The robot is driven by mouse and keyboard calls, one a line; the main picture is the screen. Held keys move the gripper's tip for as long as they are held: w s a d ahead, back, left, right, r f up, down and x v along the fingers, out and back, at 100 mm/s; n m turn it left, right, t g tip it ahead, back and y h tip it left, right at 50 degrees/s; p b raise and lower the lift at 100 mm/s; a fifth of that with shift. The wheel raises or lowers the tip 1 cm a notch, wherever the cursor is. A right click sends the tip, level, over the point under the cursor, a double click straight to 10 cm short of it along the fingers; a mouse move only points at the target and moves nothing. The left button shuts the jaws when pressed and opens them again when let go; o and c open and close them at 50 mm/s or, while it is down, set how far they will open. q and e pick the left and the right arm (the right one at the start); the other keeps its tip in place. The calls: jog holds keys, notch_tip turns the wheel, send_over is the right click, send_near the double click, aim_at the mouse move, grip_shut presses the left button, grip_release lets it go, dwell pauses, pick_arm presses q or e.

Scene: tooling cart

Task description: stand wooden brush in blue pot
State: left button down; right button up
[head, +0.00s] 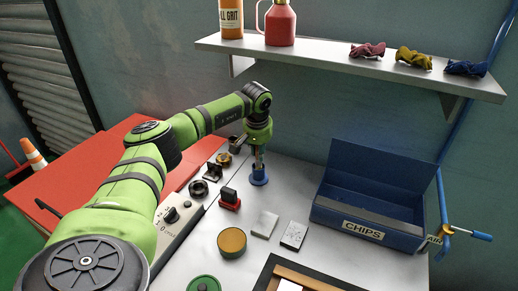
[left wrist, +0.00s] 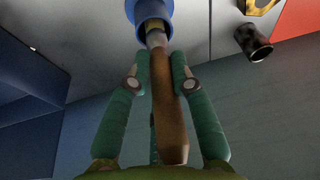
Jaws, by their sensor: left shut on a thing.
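The wooden brush (left wrist: 169,115) has a brown handle and a pale metal collar. My left gripper (left wrist: 160,68) is shut on it, with one green finger on each side of the handle. The blue pot (left wrist: 152,10) is at the top of the left wrist view, and the brush's far end is at its opening, apparently inside the rim; the tip is hidden. In the head view, my left gripper (head: 258,152) points down directly above the blue pot (head: 259,177), which stands on the white top near the wall. My right gripper is not in view.
A blue CHIPS bin (head: 365,209) stands to the right. A red-based block (head: 230,199), a round brass tin (head: 232,241) and two flat blocks (head: 265,224) lie in front of the pot. A dark cup (left wrist: 254,42) is beside it. A shelf (head: 350,65) overhangs behind.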

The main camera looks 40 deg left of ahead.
pick_arm(q)
jog(key=shift+f, duration=0.1)
jog(key=c, duration=1)
grip_release()
jog(key=v, duration=1.2)
jog(key=shift+f, duration=0.1)
